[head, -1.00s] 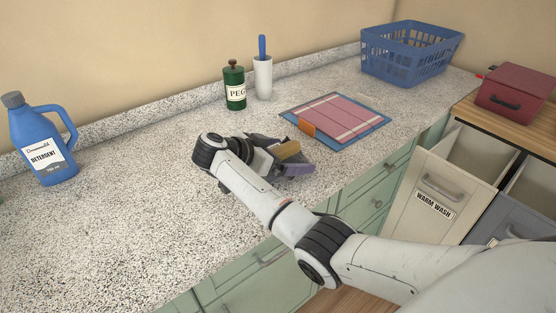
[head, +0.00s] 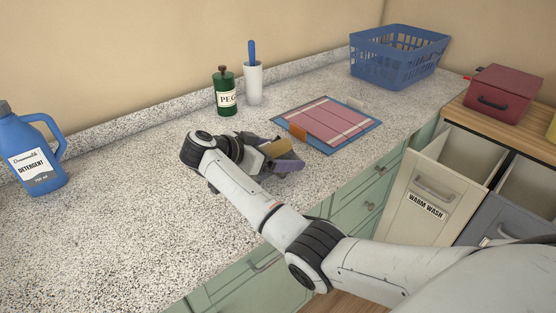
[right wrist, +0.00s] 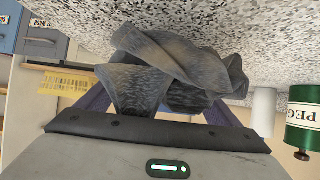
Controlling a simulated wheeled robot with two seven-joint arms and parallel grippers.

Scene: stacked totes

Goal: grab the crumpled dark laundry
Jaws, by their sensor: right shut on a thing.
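The crumpled dark laundry (right wrist: 175,65) is a grey-black cloth that fills the upper middle of the right wrist view. My right gripper (head: 284,164) is just above the speckled counter, left of the folded pink cloth. It is shut on the dark laundry; its purple fingers (right wrist: 215,113) reach to the cloth in the right wrist view. My left gripper is in neither view.
The counter (head: 130,200) is clear left of my right arm. A green peg tin (head: 226,98), white holder (head: 254,84) and blue detergent jug (head: 35,150) stand along the back. The folded pink cloth (head: 330,119), blue basket (head: 395,58), red box (head: 502,95) and open warm wash bin (head: 425,195) are to the right.

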